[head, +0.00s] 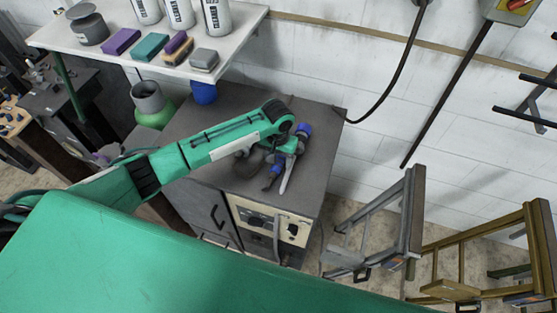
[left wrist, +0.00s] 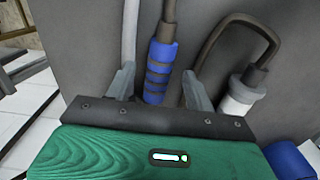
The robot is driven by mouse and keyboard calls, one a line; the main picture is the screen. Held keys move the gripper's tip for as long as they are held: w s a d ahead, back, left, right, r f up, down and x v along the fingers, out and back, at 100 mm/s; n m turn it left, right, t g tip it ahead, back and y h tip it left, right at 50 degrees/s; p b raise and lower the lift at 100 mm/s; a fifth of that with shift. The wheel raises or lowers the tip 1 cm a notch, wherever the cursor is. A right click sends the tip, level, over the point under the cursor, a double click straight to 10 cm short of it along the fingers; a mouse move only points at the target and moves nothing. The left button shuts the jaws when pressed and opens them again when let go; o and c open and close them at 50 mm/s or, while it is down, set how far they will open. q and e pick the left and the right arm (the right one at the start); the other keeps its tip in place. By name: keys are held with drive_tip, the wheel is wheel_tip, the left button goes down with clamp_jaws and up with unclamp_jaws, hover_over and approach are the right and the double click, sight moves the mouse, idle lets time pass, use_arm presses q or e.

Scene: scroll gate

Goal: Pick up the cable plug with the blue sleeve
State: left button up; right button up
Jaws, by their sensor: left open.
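The cable plug with the blue sleeve (left wrist: 160,70) stands out between the two fingers of my left gripper (left wrist: 158,78) in the left wrist view. The sleeve has dark bands, and a dark cable leads from its top. The fingers are open, one on each side of the sleeve; the plug's lower end is hidden behind the gripper body. In the head view my left gripper (head: 279,170) is over the dark cabinet top, with blue of the sleeve (head: 271,180) showing beside it. My right gripper is not in view.
A plug with a whitish sleeve (left wrist: 240,96) and a bent dark cable lies right of the fingers. A pale cable (left wrist: 130,35) passes close by the left finger. The cabinet top (head: 318,125) is otherwise largely clear. A loaded white shelf (head: 150,62) stands behind my left arm.

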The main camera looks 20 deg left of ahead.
sight(278, 163)
use_arm(q)
drive_tip(key=shift+f, duration=1.1)
clamp_jaws()
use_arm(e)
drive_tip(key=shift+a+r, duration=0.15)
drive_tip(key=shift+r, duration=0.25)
use_arm(q)
drive_tip(key=shift+r, duration=0.2)
